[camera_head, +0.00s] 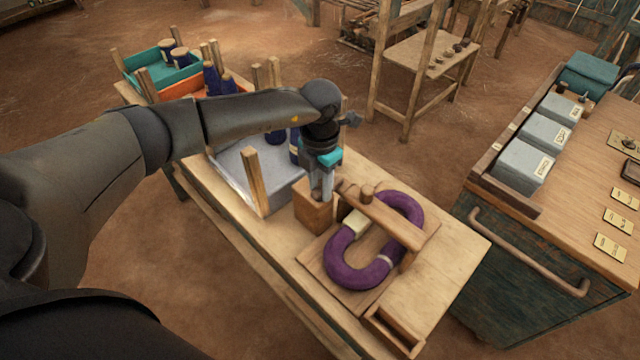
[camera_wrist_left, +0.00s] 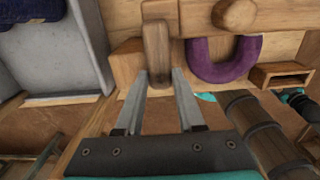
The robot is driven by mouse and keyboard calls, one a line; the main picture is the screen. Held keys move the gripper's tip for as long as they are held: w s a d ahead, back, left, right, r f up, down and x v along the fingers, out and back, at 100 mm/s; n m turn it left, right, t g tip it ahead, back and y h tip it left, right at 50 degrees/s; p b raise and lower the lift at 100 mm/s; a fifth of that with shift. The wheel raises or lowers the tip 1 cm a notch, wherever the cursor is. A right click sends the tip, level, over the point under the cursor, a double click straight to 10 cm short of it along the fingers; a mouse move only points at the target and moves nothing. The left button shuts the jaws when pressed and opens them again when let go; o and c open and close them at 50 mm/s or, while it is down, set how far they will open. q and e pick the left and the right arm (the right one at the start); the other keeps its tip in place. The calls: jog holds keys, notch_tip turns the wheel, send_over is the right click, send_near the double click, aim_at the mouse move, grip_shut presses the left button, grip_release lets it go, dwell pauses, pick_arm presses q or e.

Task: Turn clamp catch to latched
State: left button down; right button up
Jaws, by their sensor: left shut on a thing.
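A wooden clamp bar (camera_head: 385,217) lies across a purple U-shaped yarn hank (camera_head: 352,272) on a wooden base board (camera_head: 320,262). The bar has a round knob (camera_head: 367,191). My left gripper (camera_head: 321,197) points down at the bar's near-left end, over a wooden block (camera_head: 314,215). In the left wrist view, the gripper (camera_wrist_left: 163,76) has its fingers on either side of the clamp catch (camera_wrist_left: 156,50), an upright wooden piece at the bar's end. The fingers are shut on its lower end. In the head view the fingers mostly hide the catch. My right gripper does not show.
A grey tray (camera_head: 238,170) with upright posts and dark blue spools stands left of the clamp. A small open wooden box (camera_head: 394,332) is at the table's front corner. A cabinet (camera_head: 530,270) with grey bins stands to the right, across a floor gap.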

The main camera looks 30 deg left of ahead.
aim_at(320, 190)
pick_arm(q)
jog(key=c, duration=0.5)
grip_release()
notch_tip(320, 190, up, 15)
jog(key=shift+r, duration=0.15)
dwell(0.4)
